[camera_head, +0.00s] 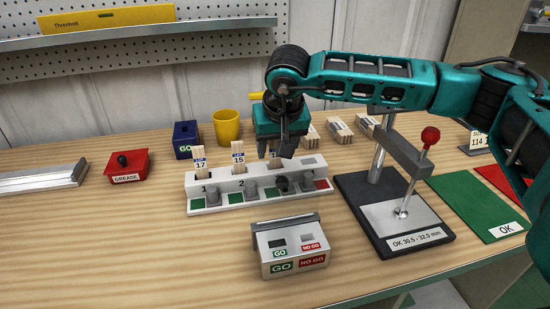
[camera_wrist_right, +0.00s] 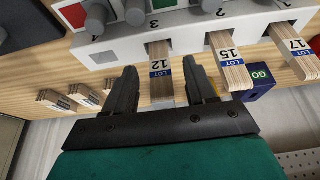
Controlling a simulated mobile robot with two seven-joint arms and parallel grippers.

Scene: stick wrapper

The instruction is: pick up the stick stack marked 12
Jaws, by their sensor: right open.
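The stick stack marked 12 (camera_wrist_right: 161,84) is a pale wooden bundle with a blue LOT label, standing in the third slot of the white rack (camera_head: 232,195). My right gripper (camera_wrist_right: 160,66) is open, with one finger on each side of this stack in the right wrist view; I cannot tell whether either finger touches it. In the head view the right gripper (camera_head: 275,154) is over the rack and hides most of that stack. Stacks marked 15 (camera_head: 238,158) and 17 (camera_head: 200,164) stand in the slots to its left. My left gripper is not in view.
A GO/NO GO gauge box (camera_head: 290,245) stands in front of the rack. A gauge stand with a red-knobbed lever (camera_head: 430,137) is to the right. Behind are a blue GO box (camera_head: 186,139), yellow cup (camera_head: 227,128) and several lying stick bundles (camera_head: 340,131).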

